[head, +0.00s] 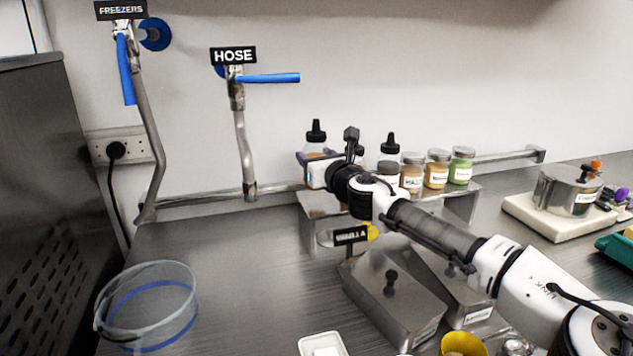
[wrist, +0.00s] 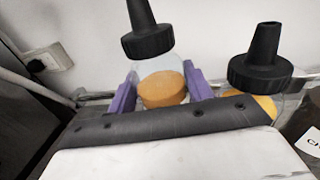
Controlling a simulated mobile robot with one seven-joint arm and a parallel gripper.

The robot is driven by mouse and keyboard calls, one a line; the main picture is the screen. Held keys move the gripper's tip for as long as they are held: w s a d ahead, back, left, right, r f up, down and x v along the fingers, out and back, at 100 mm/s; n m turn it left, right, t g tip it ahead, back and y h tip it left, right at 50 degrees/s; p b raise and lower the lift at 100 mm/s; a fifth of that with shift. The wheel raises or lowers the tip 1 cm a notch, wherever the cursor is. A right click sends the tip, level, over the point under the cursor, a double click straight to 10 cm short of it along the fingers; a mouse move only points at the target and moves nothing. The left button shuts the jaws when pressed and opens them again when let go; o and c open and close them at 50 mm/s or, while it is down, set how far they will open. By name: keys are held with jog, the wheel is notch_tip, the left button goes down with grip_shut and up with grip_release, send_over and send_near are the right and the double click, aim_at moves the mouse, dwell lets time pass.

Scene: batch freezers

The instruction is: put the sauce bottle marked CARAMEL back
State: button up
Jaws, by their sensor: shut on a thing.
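A sauce bottle (head: 316,133) with a black nozzle cap stands upright at the left end of a raised metal shelf (head: 462,197) by the back wall. My gripper (wrist: 162,92) has its purple fingers on either side of this bottle, whose orange-brown contents (wrist: 163,89) show between them. The head view also shows my gripper (head: 314,156) at the bottle. I cannot read the bottle's label or tell whether its base touches the shelf. A second black-capped bottle (head: 390,145) is to the right, partly behind my arm; it also shows in the wrist view (wrist: 260,66).
Several lidded jars (head: 438,170) stand on the shelf's right part. Metal lidded containers (head: 391,290) are in front of it. A clear tub (head: 148,300) is at the front left. Taps marked FREEZERS (head: 124,45) and HOSE (head: 238,85) are on the wall. The left counter is mostly bare.

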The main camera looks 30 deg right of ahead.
jog(key=shift+f+b, duration=1.35)
jog(key=shift+f, duration=0.3)
jog(key=shift+f, duration=0.3)
jog(key=o, duration=1)
jog(key=shift+r, duration=0.15)
jog(key=shift+r, duration=0.2)
jog(key=s, duration=0.4)
jog(key=s+a+b, duration=0.1)
jog(key=s, duration=0.3)
jog(key=s+b, duration=0.1)
jog(key=s, duration=0.3)
jog(key=shift+a, duration=0.25)
jog(key=shift+f, duration=0.1)
